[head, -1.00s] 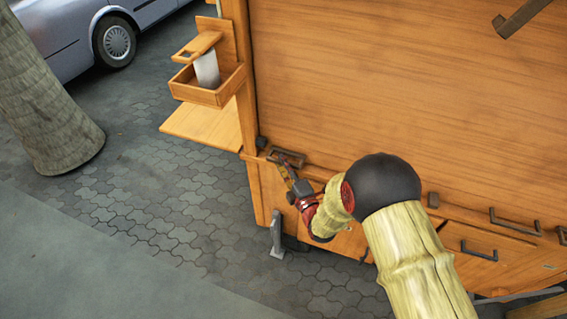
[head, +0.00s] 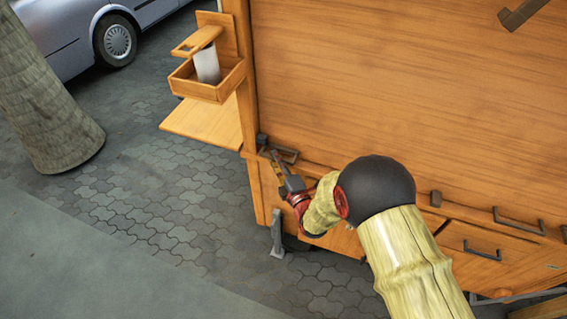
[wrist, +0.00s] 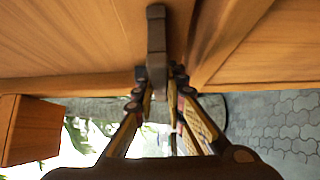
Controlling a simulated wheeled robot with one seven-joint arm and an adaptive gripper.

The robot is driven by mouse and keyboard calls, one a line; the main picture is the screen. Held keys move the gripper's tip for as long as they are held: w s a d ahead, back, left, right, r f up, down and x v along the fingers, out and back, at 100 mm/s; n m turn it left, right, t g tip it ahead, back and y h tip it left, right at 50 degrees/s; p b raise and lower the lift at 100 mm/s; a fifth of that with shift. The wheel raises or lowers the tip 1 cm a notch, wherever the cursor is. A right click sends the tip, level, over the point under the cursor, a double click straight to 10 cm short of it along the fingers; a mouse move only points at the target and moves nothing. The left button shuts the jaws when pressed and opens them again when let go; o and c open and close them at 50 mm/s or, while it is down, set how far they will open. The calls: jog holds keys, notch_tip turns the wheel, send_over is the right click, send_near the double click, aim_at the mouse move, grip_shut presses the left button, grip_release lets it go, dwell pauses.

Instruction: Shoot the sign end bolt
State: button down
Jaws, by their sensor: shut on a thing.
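The bolt is a dark grey metal bar (wrist: 157,32) along the wooden panel in the wrist view. In the head view the bolt (head: 288,154) lies low at the panel's left end, near a small dark block (head: 262,140). My gripper (wrist: 158,76) is shut on the bolt, with a finger on each side of it. In the head view my gripper (head: 277,166) reaches the bolt from below right. The fingertips are small there and partly hide the bolt. I cannot tell whether the bolt's end is in the block.
A wooden box with a white cup (head: 208,66) sits on the left side, above a shelf (head: 203,121). Dark handles (head: 519,221) line the lower edge at right. A grey leg (head: 277,234) stands below. Open paving lies left, with a tree trunk (head: 45,110) and parked car.

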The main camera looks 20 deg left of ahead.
jog(key=shift+w+a+f+b, duration=0.1)
jog(key=shift+a+b, duration=0.3)
jog(key=shift+a, duration=0.75)
jog(key=c, duration=1.8)
grip_release()
jog(key=shift+a, duration=0.1)
jog(key=v, duration=1.2)
